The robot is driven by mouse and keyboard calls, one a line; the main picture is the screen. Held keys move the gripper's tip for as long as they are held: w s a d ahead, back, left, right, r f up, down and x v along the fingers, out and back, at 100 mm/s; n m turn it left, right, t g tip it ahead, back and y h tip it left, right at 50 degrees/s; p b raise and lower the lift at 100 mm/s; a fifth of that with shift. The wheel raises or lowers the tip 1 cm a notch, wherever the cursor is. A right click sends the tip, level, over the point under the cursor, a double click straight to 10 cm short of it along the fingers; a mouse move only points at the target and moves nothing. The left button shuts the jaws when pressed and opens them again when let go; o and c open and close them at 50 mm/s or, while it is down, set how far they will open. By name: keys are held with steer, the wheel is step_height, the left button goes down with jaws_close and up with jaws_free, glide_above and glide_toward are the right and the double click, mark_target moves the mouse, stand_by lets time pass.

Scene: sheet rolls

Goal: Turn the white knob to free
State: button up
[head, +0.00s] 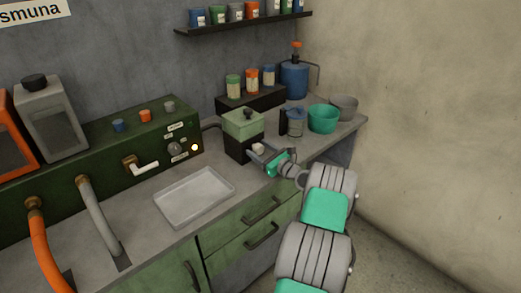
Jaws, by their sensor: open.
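A small white knob (258,148) shows on the side of a box with a dark base and pale green top (242,126), in the middle of the counter. My gripper (259,153) is open at the knob, with its fingers close to it. I cannot tell whether they touch it. The gripper and its fingers hide part of the box's lower side. Any marks around the white knob are too small or hidden to read, so its setting cannot be told.
A green panel (60,160) at left has a grey dial (174,147), small labels, a lit lamp and a white-handled tap (145,166). An empty pale tray (195,198) lies on the counter (135,220). A blue-grey jug (295,122) and green bowl (323,118) stand right of the box.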

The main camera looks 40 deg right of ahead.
steer(key=shift+d, duration=0.1)
jaws_close()
stand_by(0.5)
